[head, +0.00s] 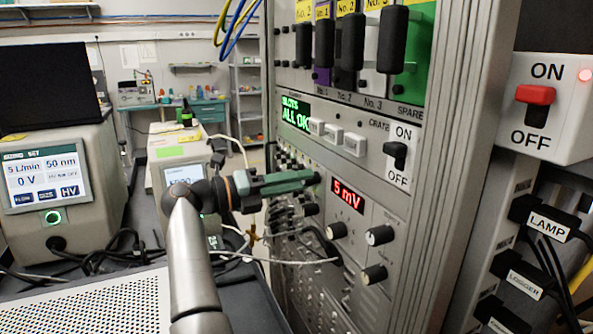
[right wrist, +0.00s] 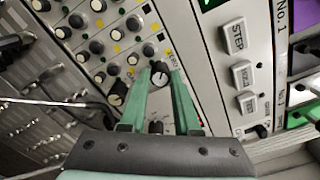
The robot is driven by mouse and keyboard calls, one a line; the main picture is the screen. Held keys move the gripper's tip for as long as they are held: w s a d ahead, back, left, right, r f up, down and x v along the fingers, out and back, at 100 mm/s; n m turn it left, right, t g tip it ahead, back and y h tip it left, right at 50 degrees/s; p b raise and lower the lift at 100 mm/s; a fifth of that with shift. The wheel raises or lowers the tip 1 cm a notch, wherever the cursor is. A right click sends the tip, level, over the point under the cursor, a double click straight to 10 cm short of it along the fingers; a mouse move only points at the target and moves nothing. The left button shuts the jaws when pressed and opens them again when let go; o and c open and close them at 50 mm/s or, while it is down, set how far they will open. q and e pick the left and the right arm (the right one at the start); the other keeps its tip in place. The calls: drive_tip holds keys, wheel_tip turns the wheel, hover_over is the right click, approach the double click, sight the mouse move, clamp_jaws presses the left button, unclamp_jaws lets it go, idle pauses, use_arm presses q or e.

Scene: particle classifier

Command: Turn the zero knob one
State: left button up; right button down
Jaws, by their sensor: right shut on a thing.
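My right gripper (head: 314,179) reaches from the left to the panel of small knobs in the rack. In the right wrist view its green fingers (right wrist: 161,74) close around a small black knob (right wrist: 149,78) with a pale pointer mark. Its label is too small to read, so I cannot confirm that it is the zero knob. Another knob (right wrist: 156,127) shows between the fingers nearer the palm. My left gripper is not in view.
The rack has a red 5 mV display (head: 347,196) and larger knobs (head: 380,235) right of the gripper. White cables (head: 300,261) hang below it. STEP and other buttons (right wrist: 233,37) lie beside it. A benchtop unit (head: 60,185) stands at left.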

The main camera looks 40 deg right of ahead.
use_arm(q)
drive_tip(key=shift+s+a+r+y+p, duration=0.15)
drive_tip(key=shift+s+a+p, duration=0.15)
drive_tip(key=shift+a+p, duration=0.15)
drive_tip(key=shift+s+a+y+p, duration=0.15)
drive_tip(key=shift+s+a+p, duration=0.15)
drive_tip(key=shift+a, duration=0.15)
use_arm(e)
drive_tip(key=shift+n, duration=1.1)
drive_tip(key=c, duration=0.6)
unclamp_jaws()
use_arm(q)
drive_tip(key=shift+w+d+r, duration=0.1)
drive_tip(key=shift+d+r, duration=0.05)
